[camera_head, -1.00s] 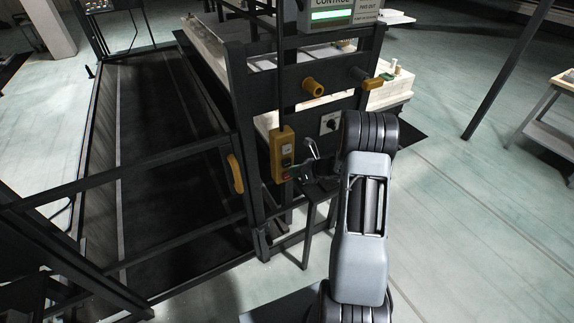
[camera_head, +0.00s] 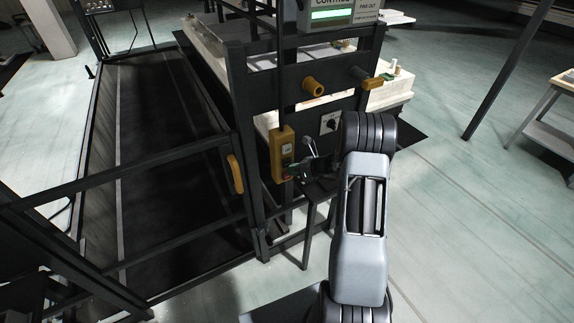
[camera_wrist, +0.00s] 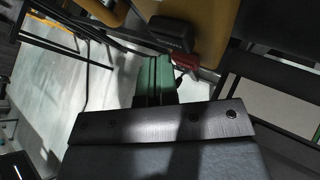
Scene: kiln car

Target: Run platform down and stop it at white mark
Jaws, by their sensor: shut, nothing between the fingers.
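The yellow control box (camera_head: 283,152) with buttons hangs on the dark frame post in the head view. In the wrist view its yellow face (camera_wrist: 215,25) fills the upper right, with a black block (camera_wrist: 170,33) and a red part (camera_wrist: 183,62) on it. My gripper (camera_head: 293,171) is at the lower part of the box. Its green fingers (camera_wrist: 158,62) are shut and empty, with tips close to the red part; I cannot tell whether they touch. A long dark deck (camera_head: 150,150), perhaps the platform, lies behind the rails at left. I cannot make out the white mark.
A lit green display (camera_head: 331,14) tops the frame. Rails (camera_head: 120,175) cross at left. A table (camera_head: 555,130) stands at far right, with open floor (camera_head: 470,220) before it.

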